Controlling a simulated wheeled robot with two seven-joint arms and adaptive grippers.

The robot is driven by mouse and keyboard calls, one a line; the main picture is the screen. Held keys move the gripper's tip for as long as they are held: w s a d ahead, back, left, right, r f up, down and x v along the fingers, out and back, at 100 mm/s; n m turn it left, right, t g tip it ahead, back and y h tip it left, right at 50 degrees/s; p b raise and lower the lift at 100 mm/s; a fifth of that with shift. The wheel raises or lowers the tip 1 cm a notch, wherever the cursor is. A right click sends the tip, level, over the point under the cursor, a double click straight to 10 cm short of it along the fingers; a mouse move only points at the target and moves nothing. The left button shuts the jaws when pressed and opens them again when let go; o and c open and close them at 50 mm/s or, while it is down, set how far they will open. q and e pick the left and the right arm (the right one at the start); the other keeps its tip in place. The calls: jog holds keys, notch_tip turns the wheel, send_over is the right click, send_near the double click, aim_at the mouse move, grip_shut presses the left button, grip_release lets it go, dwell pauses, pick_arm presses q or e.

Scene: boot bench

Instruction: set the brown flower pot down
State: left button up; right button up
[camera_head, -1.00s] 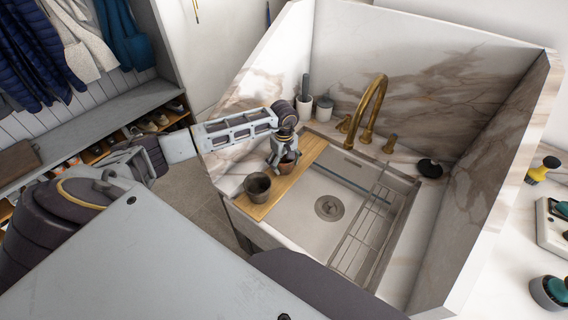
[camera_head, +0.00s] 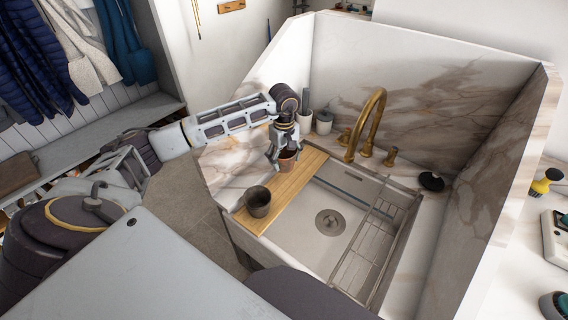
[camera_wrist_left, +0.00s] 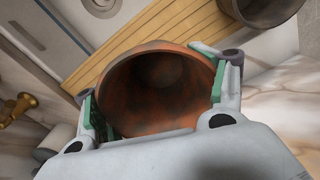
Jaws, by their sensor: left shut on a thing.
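My left gripper (camera_head: 284,148) is shut on the brown flower pot (camera_head: 288,162) at the left edge of the wooden board (camera_head: 293,190). In the left wrist view the terracotta-brown pot (camera_wrist_left: 160,90) sits between the green-padded fingers, and I look into its open, empty-looking mouth. The board passes behind it there. I cannot tell whether its base touches the board. A dark grey-brown pot (camera_head: 258,203) stands upright on the near end of the board, apart from the held one. My right gripper is not in view.
The board spans the left side of the sink (camera_head: 318,240), and a wire rack (camera_head: 365,250) lies on its right. A brass faucet (camera_head: 372,115) and a white cup (camera_head: 304,122) stand behind. High marble walls close the back and right. Some board between the pots is bare.

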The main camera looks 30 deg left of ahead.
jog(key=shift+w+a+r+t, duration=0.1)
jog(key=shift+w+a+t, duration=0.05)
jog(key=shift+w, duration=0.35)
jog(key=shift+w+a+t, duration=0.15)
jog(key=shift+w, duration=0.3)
